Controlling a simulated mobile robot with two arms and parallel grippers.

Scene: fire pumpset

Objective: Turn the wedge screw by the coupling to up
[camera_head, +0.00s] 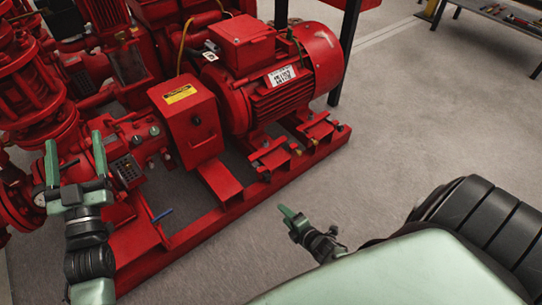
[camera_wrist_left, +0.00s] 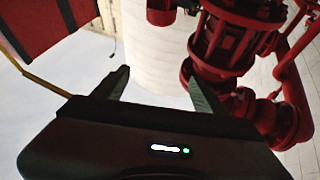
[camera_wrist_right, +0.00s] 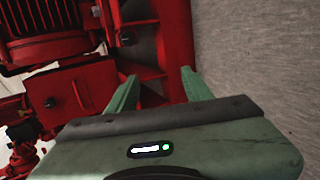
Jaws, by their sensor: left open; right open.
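The coupling guard (camera_head: 195,115), a red box with a yellow label, stands between the pump and the red motor (camera_head: 285,70). Two red blocks with small bolts sit at the motor's feet; the nearer block (camera_head: 272,157) is closer to the coupling. I cannot tell for sure which bolt is the wedge screw, or how it is turned. My right gripper (camera_head: 290,217) is open and empty over the floor, in front of the red base rail and apart from it. Its open fingers show in the right wrist view (camera_wrist_right: 157,90). My left gripper (camera_head: 75,160) is open and empty before the pump.
The red base rail (camera_head: 240,200) runs along the front of the pumpset. Red pump piping (camera_head: 30,90) crowds the left. Grey floor (camera_head: 430,120) is clear to the right, with a workbench (camera_head: 505,15) beyond.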

